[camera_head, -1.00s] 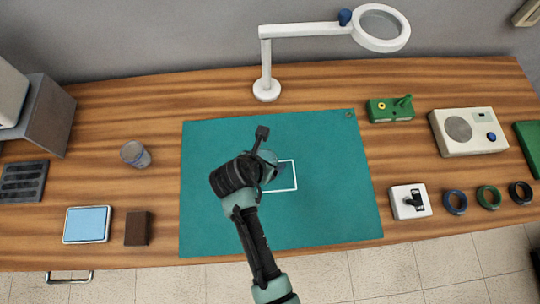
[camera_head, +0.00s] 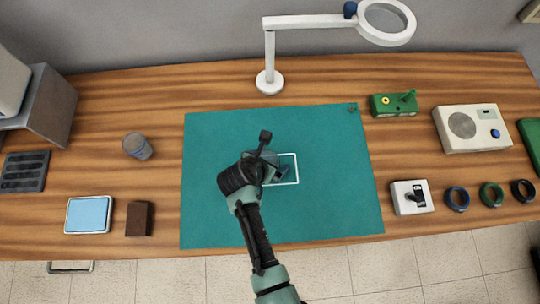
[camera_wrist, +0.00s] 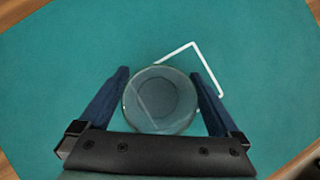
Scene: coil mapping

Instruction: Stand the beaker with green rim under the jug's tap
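A clear, round beaker (camera_wrist: 160,100) is between my gripper's two blue fingers in the wrist view. I see down into it, and its rim colour does not stand out against the teal mat. In the head view my gripper (camera_head: 277,172) is over the white rectangle outlined on the mat, mostly hiding this beaker. The fingers lie close along both sides of the beaker; whether they press on it is unclear. Another translucent beaker (camera_head: 138,146) stands on the wood left of the mat, its rim colour hard to read. I cannot make out a jug or tap.
The teal mat (camera_head: 215,215) is otherwise clear. A lamp (camera_head: 269,83) stands behind it. A blue-topped tray (camera_head: 89,214) and brown block (camera_head: 139,219) are at left. A green device (camera_head: 393,106), white box (camera_head: 411,198), radio-like unit (camera_head: 471,130) and several rings (camera_head: 457,199) are at right.

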